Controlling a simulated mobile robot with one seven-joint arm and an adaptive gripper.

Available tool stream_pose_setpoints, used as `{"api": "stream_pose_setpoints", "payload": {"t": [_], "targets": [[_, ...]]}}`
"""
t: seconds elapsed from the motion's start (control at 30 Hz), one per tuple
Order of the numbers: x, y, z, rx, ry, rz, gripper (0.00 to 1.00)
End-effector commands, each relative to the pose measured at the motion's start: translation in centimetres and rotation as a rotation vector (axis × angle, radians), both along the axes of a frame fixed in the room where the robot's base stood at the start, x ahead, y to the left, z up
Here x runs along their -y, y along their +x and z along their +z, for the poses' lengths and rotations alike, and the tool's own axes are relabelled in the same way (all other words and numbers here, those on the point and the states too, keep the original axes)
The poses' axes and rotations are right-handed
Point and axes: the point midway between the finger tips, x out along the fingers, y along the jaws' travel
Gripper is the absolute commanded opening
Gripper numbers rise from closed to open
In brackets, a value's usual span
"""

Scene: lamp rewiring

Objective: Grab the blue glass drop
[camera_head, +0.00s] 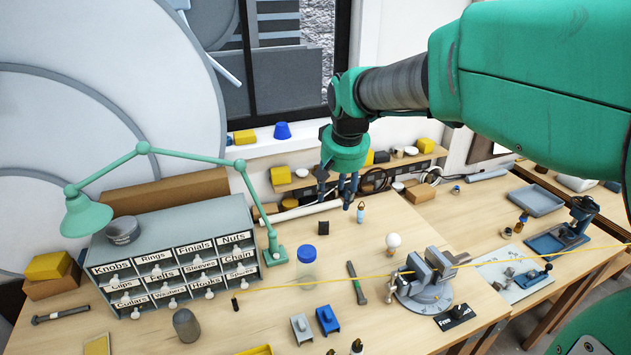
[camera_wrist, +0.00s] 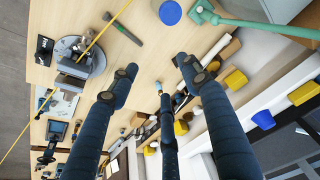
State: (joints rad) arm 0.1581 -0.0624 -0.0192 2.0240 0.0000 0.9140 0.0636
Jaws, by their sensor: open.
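The blue glass drop (camera_head: 361,213) is a small blue piece with a brass-coloured top on the wooden bench, near the back edge. My gripper (camera_head: 340,198) hangs just left of it with its fingers pointing down. The fingers are open, and nothing shows between them. In the wrist view, my gripper (camera_wrist: 158,84) has its dark fingers spread, and a small pale blue thing (camera_wrist: 180,98), which looks like the drop, lies close to the middle finger. I cannot tell the exact height of the fingertips above the bench.
A blue-lidded jar (camera_head: 307,265), a white bulb (camera_head: 393,242) and a vise (camera_head: 425,285) stand nearer. A low shelf (camera_head: 300,183) runs behind. A yellow cord (camera_head: 330,283) crosses the bench. A green lamp (camera_head: 88,212) arches over labelled drawers (camera_head: 175,275).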

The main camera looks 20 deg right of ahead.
Motion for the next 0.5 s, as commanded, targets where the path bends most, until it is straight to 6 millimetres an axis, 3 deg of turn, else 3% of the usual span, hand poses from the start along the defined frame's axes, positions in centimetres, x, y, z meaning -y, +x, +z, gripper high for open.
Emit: {"api": "stream_pose_setpoints", "payload": {"t": [0.27, 0.5], "targets": [[3.4, 6.2, -0.4, -0.048, 0.012, -0.051, 0.48], [6.5, 10.9, -2.0, -0.088, 0.023, -0.093, 0.48]]}}
